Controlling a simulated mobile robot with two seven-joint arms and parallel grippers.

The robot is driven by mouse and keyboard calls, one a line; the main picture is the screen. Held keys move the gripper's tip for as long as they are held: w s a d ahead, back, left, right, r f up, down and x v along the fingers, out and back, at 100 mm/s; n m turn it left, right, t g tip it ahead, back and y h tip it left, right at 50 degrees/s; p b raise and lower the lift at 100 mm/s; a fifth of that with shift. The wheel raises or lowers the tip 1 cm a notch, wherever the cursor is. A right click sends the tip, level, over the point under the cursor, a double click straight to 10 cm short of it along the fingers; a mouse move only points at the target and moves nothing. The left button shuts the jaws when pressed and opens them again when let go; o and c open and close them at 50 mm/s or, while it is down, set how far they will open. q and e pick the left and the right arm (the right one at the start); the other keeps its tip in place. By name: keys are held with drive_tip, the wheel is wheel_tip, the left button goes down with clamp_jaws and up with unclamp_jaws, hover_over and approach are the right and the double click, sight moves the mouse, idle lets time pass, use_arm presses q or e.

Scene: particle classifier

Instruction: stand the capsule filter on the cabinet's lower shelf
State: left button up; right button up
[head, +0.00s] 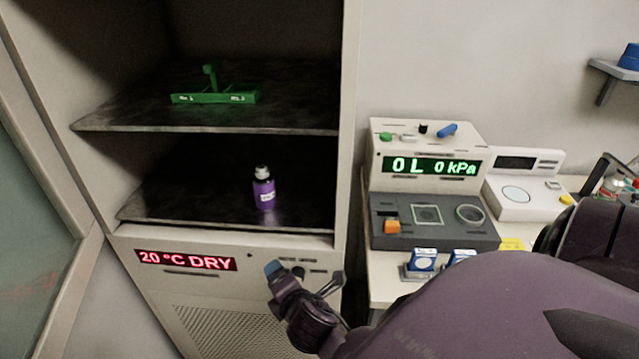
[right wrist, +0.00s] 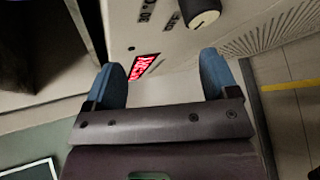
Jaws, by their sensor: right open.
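A purple bottle-like piece with a white cap and a pale label, which looks like the capsule filter (head: 264,190), stands upright on the cabinet's lower shelf (head: 180,208). My right gripper (head: 302,277) is in front of the cabinet's lower panel, below and slightly right of that piece and apart from it. In the right wrist view my right gripper (right wrist: 162,82) has its two blue-tipped fingers spread with nothing between them. The capsule filter does not show in that view. My left gripper is not in view.
A green rack (head: 214,97) sits on the upper shelf (head: 120,118). The open glass door (head: 35,200) stands at the left. A pressure instrument (head: 425,155), a dark grey block (head: 435,235) and a white scale (head: 520,195) stand on the right bench. The lower shelf is otherwise clear.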

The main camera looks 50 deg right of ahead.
drive_tip(key=s+f+m+y, duration=0.2)
drive_tip(key=s+f+m, duration=0.2)
drive_tip(key=s+m, duration=0.2)
drive_tip(key=s+a+f+m+y, duration=0.1)
drive_tip(key=s+f+m, duration=0.3)
drive_tip(key=m, duration=0.6)
drive_tip(key=shift+s+m+g+y, duration=0.4)
drive_tip(key=shift+s+y, duration=0.2)
drive_tip(key=shift+s, duration=0.6)
drive_tip(key=shift+a, duration=0.1)
drive_tip(key=shift+c, duration=0.3)
